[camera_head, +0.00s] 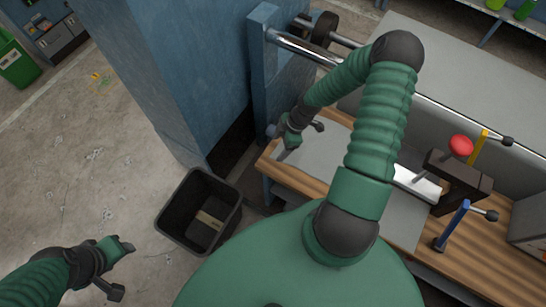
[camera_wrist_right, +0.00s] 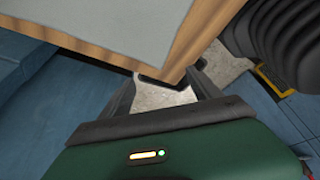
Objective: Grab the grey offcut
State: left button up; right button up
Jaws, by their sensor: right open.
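A flat grey sheet (camera_head: 325,150) lies on the wooden bench top at its left end, and my right arm hides part of it. In the right wrist view a grey sheet (camera_wrist_right: 85,22) lies on the wood at the upper left. A paler, shiny piece (camera_head: 418,183) lies by the clamp; I cannot tell which is the offcut. My right gripper (camera_head: 302,140) is open over the bench's left end. In the wrist view its jaws (camera_wrist_right: 163,82) are apart and empty, beside the wooden edge. My left gripper (camera_head: 122,266) is open over the floor, far from the bench.
A black bin (camera_head: 168,215) with a tan-marked item inside stands on the floor left of the bench. A blue pillar (camera_head: 180,60) rises behind it. A dark clamp (camera_head: 455,185) with red, yellow and blue handles stands on the bench's right. The left floor is mostly free.

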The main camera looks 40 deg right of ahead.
aim_at(274, 157)
jog(key=b+x, duration=0.2)
jog(key=x, duration=0.1)
jog(key=shift+a+f, duration=0.2)
jog(key=shift+f, duration=0.1)
jog(key=shift+s+f+b, duration=0.1)
jog(key=shift+f+b, duration=0.25)
jog(key=shift+s+d+f, duration=0.1)
jog(key=shift+d+f, duration=0.4)
jog(key=shift+d, duration=0.1)
jog(key=shift+d+f, duration=0.1)
jog(key=shift+d, duration=0.15)
jog(key=shift+a, duration=0.55)
jog(key=shift+w+a+f+b, duration=0.1)
jog(key=shift+w+a+b, duration=0.15)
jog(key=shift+a+b, duration=0.15)
jog(key=shift+c, duration=0.6)
jog(key=shift+s+d, duration=0.1)
jog(key=shift+d, duration=0.4)
jog(key=c, duration=0.5)
jog(key=shift+a, duration=0.2)
jog(key=c, duration=0.3)
jog(key=shift+d, duration=0.1)
grip_shut()
pick_arm(q)
jog(key=f, duration=0.4)
jog(key=shift+s+f, duration=0.2)
jog(key=shift+s, duration=0.15)
